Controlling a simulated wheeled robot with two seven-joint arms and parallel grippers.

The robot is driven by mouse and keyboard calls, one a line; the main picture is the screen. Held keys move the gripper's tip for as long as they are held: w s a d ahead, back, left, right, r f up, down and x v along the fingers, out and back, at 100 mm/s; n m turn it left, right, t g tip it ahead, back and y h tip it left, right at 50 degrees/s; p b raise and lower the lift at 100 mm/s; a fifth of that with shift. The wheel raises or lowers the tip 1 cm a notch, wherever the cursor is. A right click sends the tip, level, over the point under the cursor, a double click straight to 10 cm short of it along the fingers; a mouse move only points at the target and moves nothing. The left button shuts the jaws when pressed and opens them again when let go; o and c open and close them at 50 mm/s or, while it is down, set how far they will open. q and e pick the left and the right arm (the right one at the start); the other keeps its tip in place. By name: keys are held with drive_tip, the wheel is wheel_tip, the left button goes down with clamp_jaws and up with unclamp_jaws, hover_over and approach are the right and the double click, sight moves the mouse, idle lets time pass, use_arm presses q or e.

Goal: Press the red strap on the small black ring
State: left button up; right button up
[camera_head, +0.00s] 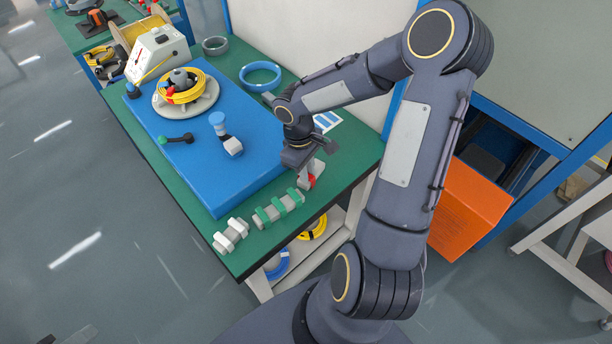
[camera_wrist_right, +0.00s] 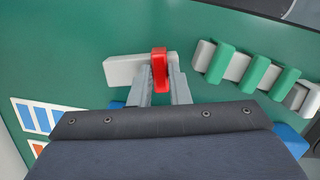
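A red strap (camera_wrist_right: 159,72) sits on a pale block (camera_wrist_right: 124,71) on the green table in the right wrist view; a bit of red (camera_head: 311,180) also shows in the head view. My right gripper (camera_wrist_right: 160,75) points down at it, one finger on each side of the red strap. I cannot tell whether the fingers touch it. A small dark grey ring (camera_head: 215,45) lies at the back of the table; I cannot make out a clearly black ring. My left gripper is not in view.
A holder with green straps (camera_head: 278,207) and a white block (camera_head: 231,235) stand near the front edge. A blue mat (camera_head: 205,165) bears a yellow cable coil (camera_head: 185,92) and a blue-and-white tool (camera_head: 225,136). An orange panel (camera_head: 470,208) stands right.

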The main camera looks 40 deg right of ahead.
drive_tip(key=shift+c, duration=1.2)
drive_tip(key=shift+r, duration=0.1)
wheel_tip(320, 180, up, 8)
drive_tip(key=p, duration=0.6)
